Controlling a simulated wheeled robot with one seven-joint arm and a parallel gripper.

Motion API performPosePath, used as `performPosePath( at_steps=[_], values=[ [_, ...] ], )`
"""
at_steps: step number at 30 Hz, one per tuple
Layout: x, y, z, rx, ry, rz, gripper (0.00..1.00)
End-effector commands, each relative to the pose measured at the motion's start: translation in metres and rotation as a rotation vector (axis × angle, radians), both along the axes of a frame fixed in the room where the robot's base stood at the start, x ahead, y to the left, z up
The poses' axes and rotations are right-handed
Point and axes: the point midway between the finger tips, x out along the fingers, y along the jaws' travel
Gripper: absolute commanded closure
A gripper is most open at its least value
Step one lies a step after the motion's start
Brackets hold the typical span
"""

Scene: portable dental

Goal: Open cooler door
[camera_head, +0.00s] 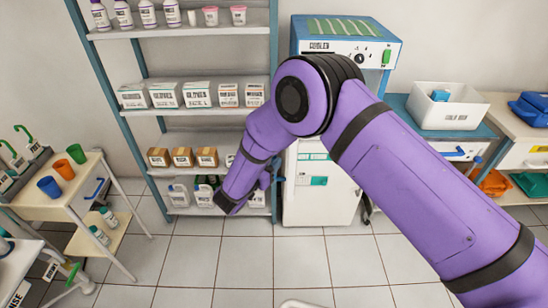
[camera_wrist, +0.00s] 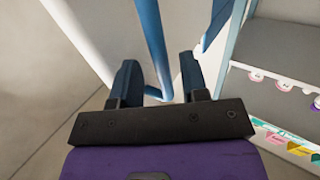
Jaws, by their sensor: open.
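The cooler (camera_head: 320,205) is a white cabinet with a blue-framed control top marked "COOLER", standing against the back wall right of the shelf rack. Its white front shows a green label and looks closed.
The blue-framed shelf rack (camera_head: 128,75) holds bottles and boxes; its posts and shelves show close by in the wrist view (camera_wrist: 245,50). A white side table (camera_head: 75,200) with cups stands left. A white bin (camera_head: 450,105) sits on a counter right.

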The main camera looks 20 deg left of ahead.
Motion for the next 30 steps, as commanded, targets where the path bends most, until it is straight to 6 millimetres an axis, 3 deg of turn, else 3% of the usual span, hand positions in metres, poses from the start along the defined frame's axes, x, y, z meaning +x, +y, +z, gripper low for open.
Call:
performPosePath(
  at_steps=[6, 13, 30],
  values=[
    [-0.041, 0.016, 0.000, 0.000, 0.000, 0.003, 0.59],
    [-0.069, 0.026, 0.000, 0.000, -0.001, 0.001, 0.59],
    [-0.077, 0.029, 0.000, 0.000, -0.001, 0.000, 0.59]
  ],
)
